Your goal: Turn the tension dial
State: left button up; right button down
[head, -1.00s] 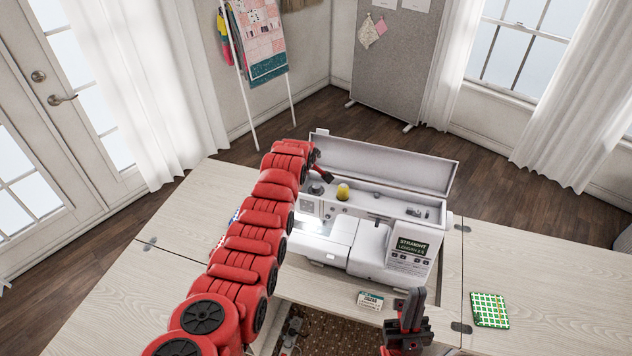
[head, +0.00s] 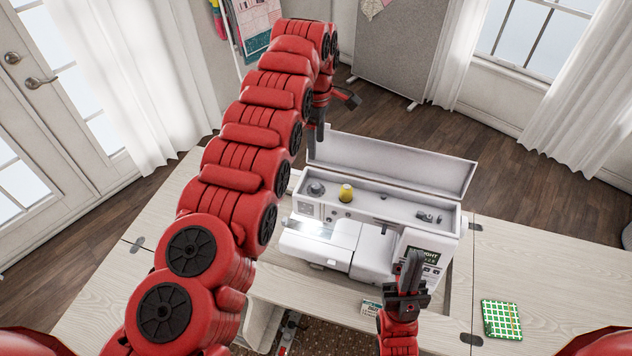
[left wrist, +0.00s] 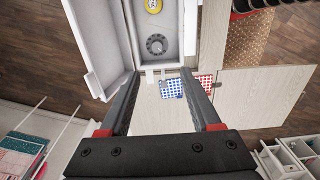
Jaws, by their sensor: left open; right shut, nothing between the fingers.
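The white sewing machine (head: 385,262) has its top lid open. A round grey dial (head: 316,188), which looks like the tension dial, sits at the left end of the open top compartment. The dial also shows in the left wrist view (left wrist: 156,45), beyond the fingertips. My left gripper (head: 334,114) is open and empty, raised above the back left of the machine and apart from the dial. Its two fingers show in the left wrist view (left wrist: 160,78). My right gripper (head: 411,268) is shut and empty, in front of the machine's right end, partly covering its screen.
A yellow spool (head: 346,193) stands just right of the dial. The raised lid (head: 395,165) forms a wall behind the compartment. Blue (left wrist: 171,88) and red (left wrist: 206,83) patterned pieces lie on the table. A green checked piece (head: 501,320) lies at the right.

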pick_arm(q)
jog(key=b, duration=0.8)
send_over(316, 185)
notch_tip(316, 185, down, 9)
jog(key=shift+w+f, duration=0.1)
jog(key=shift+a+f+p, duration=0.1)
jog(key=shift+p, duration=0.75)
notch_tip(316, 185, down, 6)
jog(key=shift+r+p, duration=0.1)
jog(key=shift+p, duration=0.9)
jog(key=shift+f, duration=0.65)
grip_shut()
